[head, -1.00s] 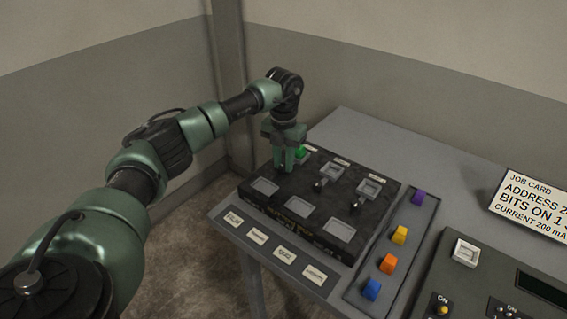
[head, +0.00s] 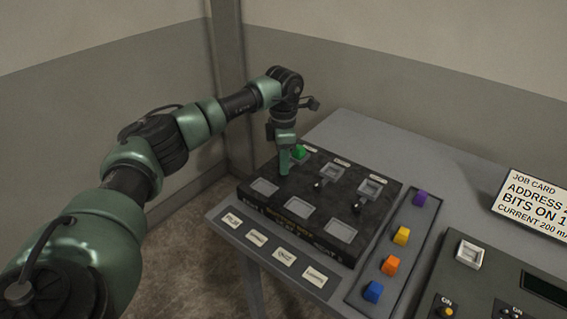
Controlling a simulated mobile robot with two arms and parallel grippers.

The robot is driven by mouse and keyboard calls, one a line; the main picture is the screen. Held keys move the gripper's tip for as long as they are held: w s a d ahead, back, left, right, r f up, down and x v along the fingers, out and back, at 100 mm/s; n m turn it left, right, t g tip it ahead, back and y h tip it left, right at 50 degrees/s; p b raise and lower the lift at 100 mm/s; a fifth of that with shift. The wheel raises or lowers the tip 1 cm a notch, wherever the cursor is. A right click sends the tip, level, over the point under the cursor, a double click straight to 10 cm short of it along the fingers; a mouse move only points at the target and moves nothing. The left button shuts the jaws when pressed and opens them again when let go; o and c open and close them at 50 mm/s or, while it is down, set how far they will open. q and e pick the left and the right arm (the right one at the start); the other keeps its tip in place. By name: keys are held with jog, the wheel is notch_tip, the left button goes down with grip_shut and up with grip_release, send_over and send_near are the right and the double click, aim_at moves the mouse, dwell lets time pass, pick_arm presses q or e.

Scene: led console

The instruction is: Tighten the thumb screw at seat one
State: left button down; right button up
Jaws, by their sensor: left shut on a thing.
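The black console block (head: 270,214) lies on the grey table, with two rows of square seats on its top. A green piece (head: 300,152) sits in the far-left seat. My left gripper (head: 284,170) points down just in front of that seat and is shut at the near side of the green piece, where a thumb screw would be; the screw itself is hidden by the fingers. Dark thumb screws show in front of the other far seats, the middle one (head: 320,184) and the right one (head: 356,207). My right gripper is not in view.
A strip to the right holds a purple block (head: 419,198), a yellow block (head: 401,235), an orange block (head: 389,265) and a blue block (head: 373,291). A switch panel (head: 440,275) and a job card (head: 535,205) stand further right. Small label cards (head: 285,256) line the front edge.

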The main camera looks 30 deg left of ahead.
pick_arm(q)
jog(key=m, duration=0.5)
jog(key=shift+w+a+r+m+b, duration=0.1)
jog(key=shift+w+r+m+b, duration=0.1)
jog(key=shift+r+m+b, duration=0.15)
jog(key=shift+m, duration=0.25)
jog(key=c, duration=1.3)
grip_release()
jog(key=shift+c, duration=0.2)
jog(key=shift+o, duration=0.7)
jog(key=shift+s+f, duration=0.1)
jog(key=shift+s, duration=0.05)
notch_tip(320, 180, up, 8)
jog(key=b, duration=0.1)
